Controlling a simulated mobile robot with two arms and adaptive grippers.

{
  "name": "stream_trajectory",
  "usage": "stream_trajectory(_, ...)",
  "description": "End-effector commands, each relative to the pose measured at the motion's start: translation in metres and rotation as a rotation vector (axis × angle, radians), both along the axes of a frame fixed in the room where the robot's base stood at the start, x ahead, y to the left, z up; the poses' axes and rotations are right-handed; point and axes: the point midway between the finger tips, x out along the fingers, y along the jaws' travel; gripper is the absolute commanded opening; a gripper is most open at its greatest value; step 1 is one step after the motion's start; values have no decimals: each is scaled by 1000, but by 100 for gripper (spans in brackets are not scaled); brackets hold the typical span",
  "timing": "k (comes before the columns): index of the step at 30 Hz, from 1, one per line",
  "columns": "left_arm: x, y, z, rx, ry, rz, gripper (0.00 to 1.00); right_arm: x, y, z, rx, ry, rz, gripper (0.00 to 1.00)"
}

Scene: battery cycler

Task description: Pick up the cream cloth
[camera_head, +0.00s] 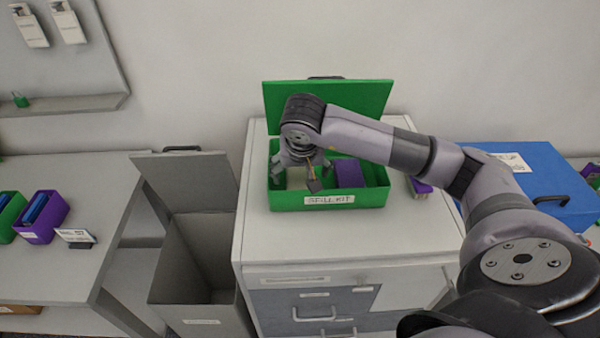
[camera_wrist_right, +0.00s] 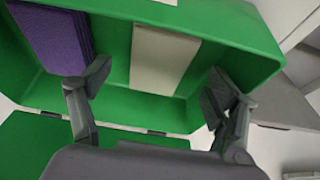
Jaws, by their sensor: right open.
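The cream cloth (camera_wrist_right: 163,60) lies in a compartment of the open green spill kit box (camera_head: 310,200) on the cabinet top. In the head view only a part of the cloth (camera_head: 297,178) shows beneath my right gripper. My right gripper (camera_head: 305,182) is open and points down over the left part of the box. In the right wrist view my right gripper (camera_wrist_right: 155,88) has its two fingers spread, one on each side of the cloth and apart from it. My left gripper is not in view.
A purple block-like stack (camera_head: 348,173) lies in the box, right of the cloth. The green lid (camera_head: 340,100) stands raised behind. A grey open bin (camera_head: 200,240) is left of the cabinet, and a blue case (camera_head: 530,185) is at the right.

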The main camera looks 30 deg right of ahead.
Motion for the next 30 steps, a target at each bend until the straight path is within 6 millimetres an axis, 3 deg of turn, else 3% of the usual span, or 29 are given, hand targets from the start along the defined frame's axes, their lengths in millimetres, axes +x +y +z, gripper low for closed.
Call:
stream_trajectory(1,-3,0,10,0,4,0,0,2,-1,-3,1,7,-1,82)
stream_trajectory(6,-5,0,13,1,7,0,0,8,-5,-21,0,1,0,82)
stream_trajectory(14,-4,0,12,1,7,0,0,9,-5,-24,-1,-1,1,81)
stream_trajectory(30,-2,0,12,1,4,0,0,9,-5,-23,-1,-1,0,45)
